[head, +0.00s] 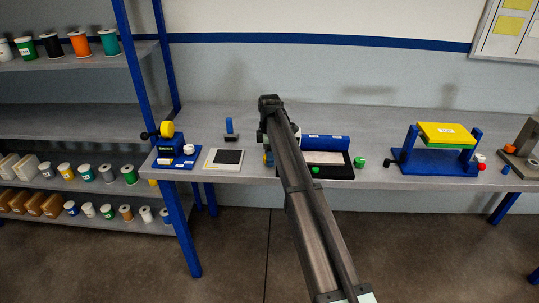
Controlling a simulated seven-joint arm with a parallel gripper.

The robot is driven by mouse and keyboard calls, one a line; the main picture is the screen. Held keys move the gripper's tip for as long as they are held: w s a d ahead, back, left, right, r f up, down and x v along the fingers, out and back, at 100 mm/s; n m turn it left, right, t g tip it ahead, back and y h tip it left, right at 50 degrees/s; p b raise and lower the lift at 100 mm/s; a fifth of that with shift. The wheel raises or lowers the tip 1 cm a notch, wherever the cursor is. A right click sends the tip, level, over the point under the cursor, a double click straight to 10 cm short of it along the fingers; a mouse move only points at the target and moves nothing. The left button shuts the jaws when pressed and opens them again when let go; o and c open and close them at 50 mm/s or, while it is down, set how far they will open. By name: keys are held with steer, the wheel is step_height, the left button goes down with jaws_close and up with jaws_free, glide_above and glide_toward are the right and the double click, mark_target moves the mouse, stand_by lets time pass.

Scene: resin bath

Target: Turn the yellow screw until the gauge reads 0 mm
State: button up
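I cannot pick out the yellow screw or the gauge for certain. A round yellow part (167,129) sits on top of a small blue device (168,147) at the bench's left end. A blue-framed black tray (335,172) with a pale inner surface stands mid-bench, partly hidden behind my arm. A green knob (360,162) is at its right side. My arm reaches across the picture to the bench, and its wrist end (266,125) is just left of the tray. My gripper's fingers are too small and too covered by the arm to read; I see nothing held.
A pale panel with a black square (227,157) and an upright blue piece (229,126) are left of my wrist. A blue stand (410,157) with a yellow plate (447,132) stands right. Shelves with spools (78,43) are far left. The grey bench (380,119) is clear behind the tray.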

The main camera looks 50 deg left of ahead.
step_height(320, 180, up, 14)
stand_by(0.8)
steer(key=shift+f, duration=0.1)
step_height(320, 180, down, 14)
steer(key=m, duration=0.6)
steer(key=shift+s+a+r, duration=0.1)
steer(key=shift+s+r, duration=0.05)
steer(key=shift+r, duration=0.05)
stand_by(0.7)
